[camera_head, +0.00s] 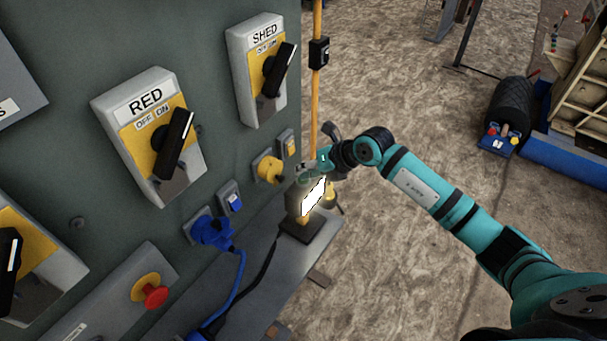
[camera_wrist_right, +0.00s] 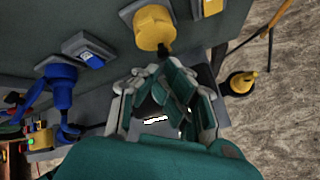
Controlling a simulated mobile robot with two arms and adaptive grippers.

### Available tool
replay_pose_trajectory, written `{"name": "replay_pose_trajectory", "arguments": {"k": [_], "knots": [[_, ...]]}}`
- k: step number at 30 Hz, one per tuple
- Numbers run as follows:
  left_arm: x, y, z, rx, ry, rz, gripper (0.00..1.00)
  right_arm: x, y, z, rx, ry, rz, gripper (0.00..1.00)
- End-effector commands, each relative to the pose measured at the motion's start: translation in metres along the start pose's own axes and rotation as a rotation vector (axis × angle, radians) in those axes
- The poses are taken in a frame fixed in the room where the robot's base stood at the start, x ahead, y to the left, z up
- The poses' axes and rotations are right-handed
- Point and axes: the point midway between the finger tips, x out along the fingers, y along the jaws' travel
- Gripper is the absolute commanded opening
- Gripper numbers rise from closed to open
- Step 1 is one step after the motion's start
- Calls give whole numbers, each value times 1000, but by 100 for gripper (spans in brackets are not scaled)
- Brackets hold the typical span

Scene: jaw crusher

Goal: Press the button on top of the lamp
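The lamp (camera_head: 312,199) stands on a dark base on the grey ledge, its white face lit. In the right wrist view, only a bright strip of the lamp (camera_wrist_right: 156,120) shows between my fingers. My right gripper (camera_head: 312,168) is at the top of the lamp, with its fingers pointing left towards the panel. In the wrist view the fingertips of the right gripper (camera_wrist_right: 163,72) come together and hold nothing that I can see. The button on the lamp's top is hidden by the gripper, so I cannot tell whether they touch. My left gripper is not in view.
The grey panel carries the RED switch (camera_head: 150,135) and SHED switch (camera_head: 262,68). A yellow plug (camera_head: 268,168), a blue plug (camera_head: 212,232) with a cable, and a red stop button (camera_head: 150,291) stick out. A yellow pole (camera_head: 316,105) stands behind the lamp. The floor at right is mostly open.

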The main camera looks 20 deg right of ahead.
Motion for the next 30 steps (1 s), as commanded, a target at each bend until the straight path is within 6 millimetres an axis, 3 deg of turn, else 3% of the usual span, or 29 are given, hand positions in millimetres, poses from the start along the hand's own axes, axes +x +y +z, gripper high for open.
{"name": "replay_pose_trajectory", "arguments": {"k": [7, 24, 30], "knots": [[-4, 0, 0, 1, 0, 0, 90, -4, 2, 4, -1, -2, 0, 0], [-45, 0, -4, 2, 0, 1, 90, -43, 31, 33, -2, -6, 1, 0], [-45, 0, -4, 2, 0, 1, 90, -43, 31, 33, -1, -6, 1, 0]]}}
